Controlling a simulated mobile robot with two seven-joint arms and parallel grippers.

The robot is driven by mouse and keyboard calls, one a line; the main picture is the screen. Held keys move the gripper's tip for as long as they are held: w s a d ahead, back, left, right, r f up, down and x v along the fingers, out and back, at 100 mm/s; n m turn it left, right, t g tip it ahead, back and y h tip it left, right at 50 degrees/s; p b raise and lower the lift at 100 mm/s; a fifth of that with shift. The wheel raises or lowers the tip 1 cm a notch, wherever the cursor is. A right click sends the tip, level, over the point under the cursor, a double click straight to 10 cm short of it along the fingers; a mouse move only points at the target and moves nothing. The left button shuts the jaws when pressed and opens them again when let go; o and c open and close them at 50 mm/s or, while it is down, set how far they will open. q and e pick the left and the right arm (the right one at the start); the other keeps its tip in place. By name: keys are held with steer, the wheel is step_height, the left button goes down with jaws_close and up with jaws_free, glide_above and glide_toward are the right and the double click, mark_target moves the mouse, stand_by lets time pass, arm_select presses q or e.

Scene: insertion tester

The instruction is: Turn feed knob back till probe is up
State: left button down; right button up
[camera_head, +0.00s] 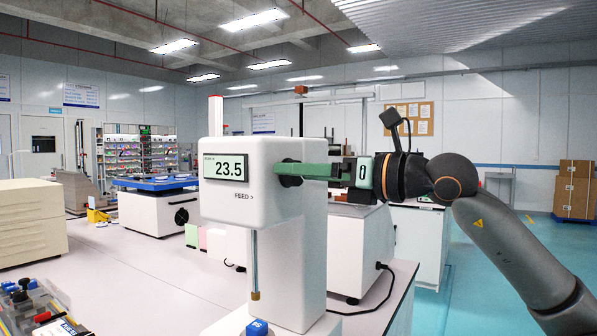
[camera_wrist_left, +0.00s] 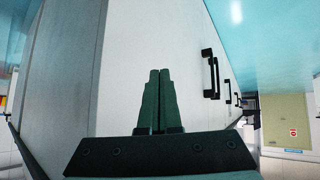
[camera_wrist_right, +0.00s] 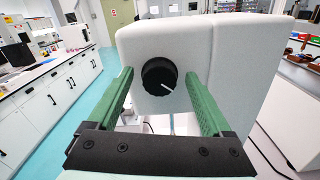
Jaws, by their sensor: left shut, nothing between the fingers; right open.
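The white insertion tester (camera_head: 222,207) stands on the bench in the head view, its display (camera_head: 223,168) reading 23.5 above a "FEED >" label. The probe (camera_head: 254,262) is a thin rod hanging below the tester's head; its brass tip is above a blue block (camera_head: 257,327), with a gap between. The black feed knob (camera_wrist_right: 157,78) with a white pointer line is on the tester's side. My right gripper (camera_head: 285,169) is open, its green fingers on either side of the knob, with gaps visible. My left gripper (camera_wrist_left: 159,72) is shut and empty, beside a white cabinet front.
A beige box (camera_head: 30,220) and a tray of small parts (camera_head: 38,310) are on the left. A white machine with a blue top (camera_head: 155,207) stands behind. A black cable (camera_head: 375,300) lies on the bench right of the tester. Cabinets with black handles (camera_wrist_left: 210,75) are near my left gripper.

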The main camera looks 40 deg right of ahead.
steer(key=shift+s, duration=0.1)
steer(key=shift+c, duration=0.3)
jaws_close()
steer(key=shift+n, duration=3.8)
steer(key=shift+o, duration=0.3)
jaws_free()
steer(key=shift+a, duration=0.1)
